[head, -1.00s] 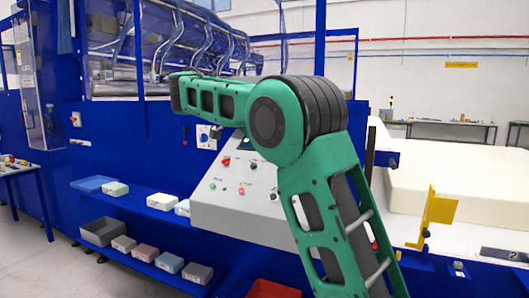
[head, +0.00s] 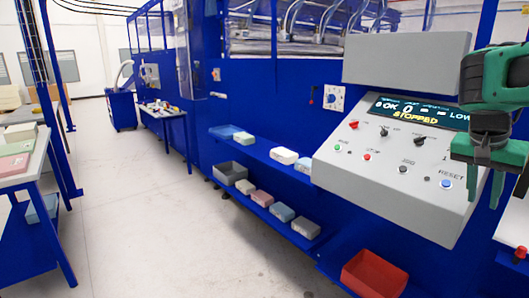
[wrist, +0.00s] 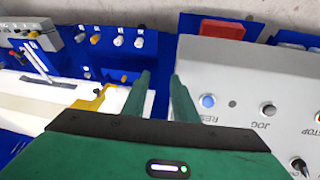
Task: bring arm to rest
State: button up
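My green gripper (head: 486,188) hangs at the right edge of the head view, fingers pointing down, in front of the right part of the grey control panel (head: 350,185). The wrist view shows its two fingers (wrist: 163,95) apart with nothing between them. The panel's display reads STOPPED. The blue RESET button (head: 446,183) is just left of the fingers in the head view, and it also shows in the wrist view (wrist: 208,101). I see no contact between fingers and panel.
A red bin (head: 374,274) sits below the panel. A yellow bracket (wrist: 92,103) and white foam are near the fingers in the wrist view. Open floor (head: 135,200) lies left.

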jog(key=s+a+f+n+y, duration=0.1)
jog(key=s+a+f, duration=0.2)
jog(key=s, duration=0.4)
jog(key=s+a+f+n+g+y, duration=0.1)
jog(key=s+a+f+n+y, duration=0.1)
jog(key=s+a+f, duration=0.2)
jog(key=s+a+f+n+y, duration=0.1)
jog(key=s+a+f+n, duration=0.1)
jog(key=s+f, duration=0.5)
jog(key=s+a, duration=0.1)
jog(key=s, duration=0.2)
jog(key=shift+s+a+y, duration=0.2)
jog(key=shift+a+y, duration=0.1)
jog(key=shift+a, duration=0.1)
